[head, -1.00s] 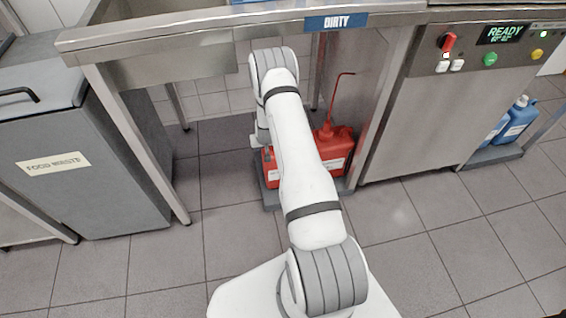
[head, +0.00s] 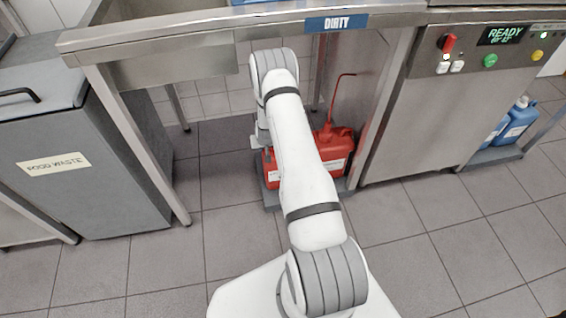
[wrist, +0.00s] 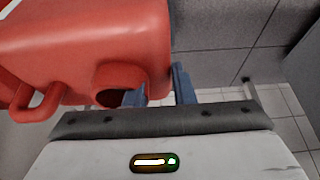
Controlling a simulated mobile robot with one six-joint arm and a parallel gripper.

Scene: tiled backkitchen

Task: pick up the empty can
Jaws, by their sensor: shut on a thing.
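A red can (wrist: 90,45) fills the upper left of the wrist view, with its open round mouth (wrist: 112,97) facing my gripper (wrist: 160,84). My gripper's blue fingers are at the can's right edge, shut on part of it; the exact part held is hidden. In the head view red shows on both sides of my arm: a red part with a white label (head: 269,168) on the left and a red can with a thin red spout (head: 340,146) on the right. My arm hides the middle, so I cannot tell how the two sides divide. Emptiness cannot be seen.
A grey tray (head: 272,200) lies under the red cans, below the steel table (head: 180,42) marked DIRTY. A table leg (head: 140,150) and the food waste bin (head: 80,190) stand left. The steel machine (head: 420,120) stands right, with blue containers (head: 518,122) beyond. The front floor is clear.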

